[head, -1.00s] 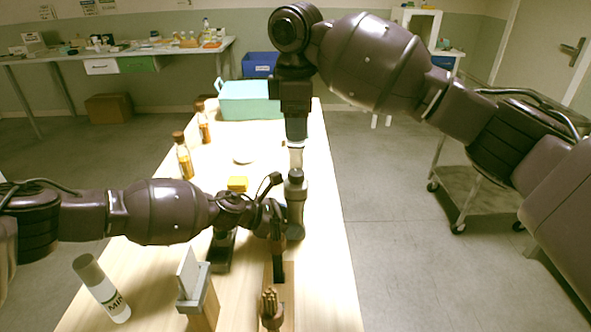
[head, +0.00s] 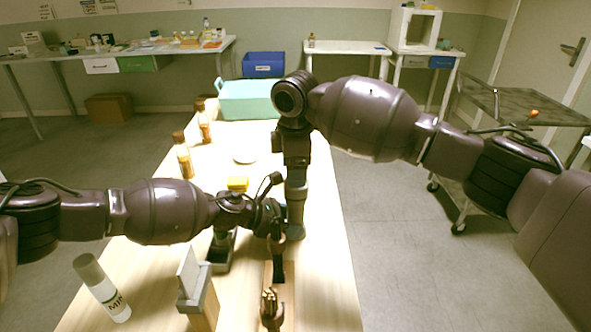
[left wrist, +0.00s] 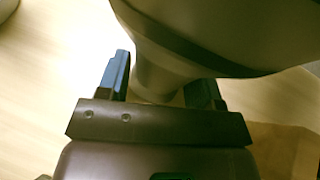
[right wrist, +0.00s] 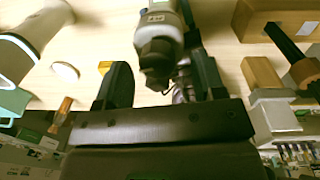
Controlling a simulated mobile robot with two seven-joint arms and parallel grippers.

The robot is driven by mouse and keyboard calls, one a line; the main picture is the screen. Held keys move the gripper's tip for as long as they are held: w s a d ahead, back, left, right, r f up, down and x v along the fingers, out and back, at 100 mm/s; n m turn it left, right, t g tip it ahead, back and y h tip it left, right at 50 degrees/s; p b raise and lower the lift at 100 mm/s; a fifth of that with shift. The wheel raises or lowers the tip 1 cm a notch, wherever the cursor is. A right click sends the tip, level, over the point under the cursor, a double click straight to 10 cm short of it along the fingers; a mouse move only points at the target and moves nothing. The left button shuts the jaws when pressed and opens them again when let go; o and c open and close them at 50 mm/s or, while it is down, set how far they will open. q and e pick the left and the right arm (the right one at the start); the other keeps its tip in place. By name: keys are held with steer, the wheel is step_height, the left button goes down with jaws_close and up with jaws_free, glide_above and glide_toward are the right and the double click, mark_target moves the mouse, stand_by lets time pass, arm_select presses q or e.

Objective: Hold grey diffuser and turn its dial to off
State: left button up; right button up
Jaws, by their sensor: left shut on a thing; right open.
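The grey diffuser (head: 296,217) stands upright on the wooden table (head: 326,290), its upper part hidden behind my right gripper in the head view. My left gripper (left wrist: 160,90) is shut on the diffuser's narrow lower body, seen large in the left wrist view. My right gripper (right wrist: 157,80) is open and points down over the top of the diffuser. In the right wrist view the diffuser's dark top (right wrist: 158,60) lies between the open fingers. Whether the fingers touch it, and how the dial is set, I cannot tell.
Amber bottles (head: 183,158), a yellow block (head: 238,184) and a teal crate (head: 247,101) are further back.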

steer(key=shift+f, duration=0.55)
steer(key=c, duration=0.9)
steer(key=shift+c, duration=0.2)
steer(key=shift+m, duration=0.3)
steer(key=m, duration=0.4)
steer(key=shift+m, duration=1.5)
steer(key=shift+w, duration=0.1)
